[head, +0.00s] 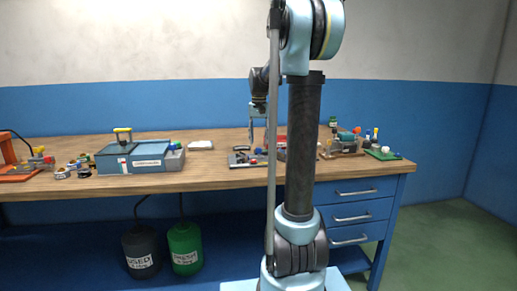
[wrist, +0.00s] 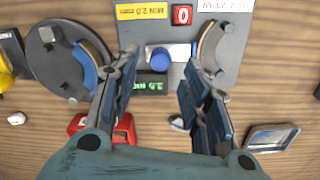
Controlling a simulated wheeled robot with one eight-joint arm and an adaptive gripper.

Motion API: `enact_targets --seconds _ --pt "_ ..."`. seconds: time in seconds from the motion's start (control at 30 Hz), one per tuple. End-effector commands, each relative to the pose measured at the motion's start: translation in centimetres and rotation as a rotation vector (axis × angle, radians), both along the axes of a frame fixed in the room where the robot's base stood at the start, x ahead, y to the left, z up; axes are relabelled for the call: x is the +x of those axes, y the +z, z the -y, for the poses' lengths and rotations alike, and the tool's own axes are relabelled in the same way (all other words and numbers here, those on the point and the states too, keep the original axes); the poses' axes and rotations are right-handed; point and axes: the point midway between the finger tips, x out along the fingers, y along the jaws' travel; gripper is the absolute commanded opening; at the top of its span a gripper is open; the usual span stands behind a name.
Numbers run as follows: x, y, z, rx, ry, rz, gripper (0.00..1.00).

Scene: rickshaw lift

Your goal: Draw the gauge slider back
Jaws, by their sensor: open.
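The gauge is a grey plate (wrist: 165,88) on the wooden bench, at the top of the wrist view, with curved pieces at its sides. Its slider has a round blue knob (wrist: 160,59) on a pale bar. A green-lit display (wrist: 151,87) is partly visible beside it, reading about 2.5 mm. My gripper (wrist: 160,65) is open, its two fingers either side of the knob in the picture; I cannot tell whether they are down at its height. In the head view my gripper (head: 258,136) hangs above the bench, near the dark gauge plate (head: 240,160).
A yellow MIN 2.0 label (wrist: 142,12) and a red 0 block (wrist: 182,15) sit on the plate. A red object (wrist: 85,124) and a metal tray (wrist: 272,138) lie nearby. A blue-grey box (head: 135,158) stands left, a green board (head: 382,154) right.

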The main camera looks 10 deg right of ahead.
Motion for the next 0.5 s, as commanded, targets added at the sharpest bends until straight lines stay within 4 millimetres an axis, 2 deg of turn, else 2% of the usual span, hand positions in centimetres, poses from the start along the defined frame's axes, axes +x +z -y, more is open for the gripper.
enact_targets --seconds 0.2,0.5 --pt "0.0 -2.8 0.0 0.000 0.000 0.000 0.42" --pt "0.0 -4.0 0.0 0.000 0.000 0.000 0.42"
